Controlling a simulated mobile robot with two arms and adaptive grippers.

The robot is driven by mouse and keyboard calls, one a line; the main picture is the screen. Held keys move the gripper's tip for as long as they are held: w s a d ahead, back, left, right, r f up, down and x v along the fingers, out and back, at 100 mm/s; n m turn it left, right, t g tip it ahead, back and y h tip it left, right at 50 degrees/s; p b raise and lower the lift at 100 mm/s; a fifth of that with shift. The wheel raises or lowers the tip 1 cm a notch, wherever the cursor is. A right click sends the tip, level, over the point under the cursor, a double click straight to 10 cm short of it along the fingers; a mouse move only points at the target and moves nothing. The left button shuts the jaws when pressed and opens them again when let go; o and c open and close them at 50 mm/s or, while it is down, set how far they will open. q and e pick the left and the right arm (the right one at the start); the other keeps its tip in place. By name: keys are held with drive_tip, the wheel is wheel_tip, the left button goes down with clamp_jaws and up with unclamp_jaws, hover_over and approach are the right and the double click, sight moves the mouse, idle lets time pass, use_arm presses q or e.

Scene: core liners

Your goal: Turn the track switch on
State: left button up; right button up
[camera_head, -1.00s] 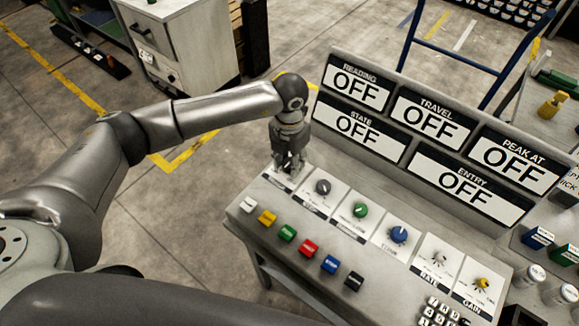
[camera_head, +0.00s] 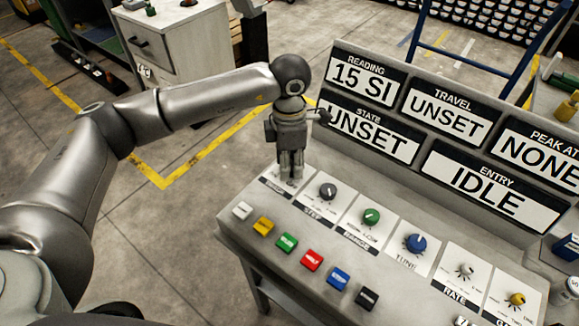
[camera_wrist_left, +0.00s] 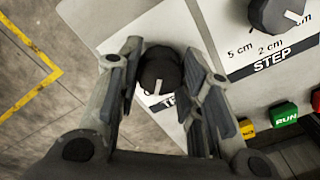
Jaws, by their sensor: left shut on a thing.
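The track switch (camera_wrist_left: 160,68) is a black knob with a white pointer mark at the left end of the console's knob row, its label partly covered. My left gripper (camera_head: 290,178) points down over that end of the panel. In the left wrist view its fingers (camera_wrist_left: 165,82) are on both sides of the knob, shut on it. The knob is hidden by the fingers in the head view. The display board above reads 15 SI (camera_head: 363,80), UNSET for travel (camera_head: 449,109) and state (camera_head: 366,133), and IDLE for entry (camera_head: 488,190). My right gripper is not in view.
A black step knob (camera_head: 328,191), green knob (camera_head: 371,217) and blue knob (camera_head: 416,243) stand to the right. Coloured push buttons, including a yellow one (camera_head: 263,226) and a red one (camera_head: 311,260), line the front. A white cabinet (camera_head: 180,40) stands behind.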

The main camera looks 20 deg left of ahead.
use_arm(q)
drive_tip(key=shift+m, duration=0.3)
drive_tip(key=o, duration=1)
drive_tip(key=shift+o, duration=0.2)
drive_tip(key=shift+r, duration=0.1)
wheel_tip(320, 180, up, 12)
idle(0.4)
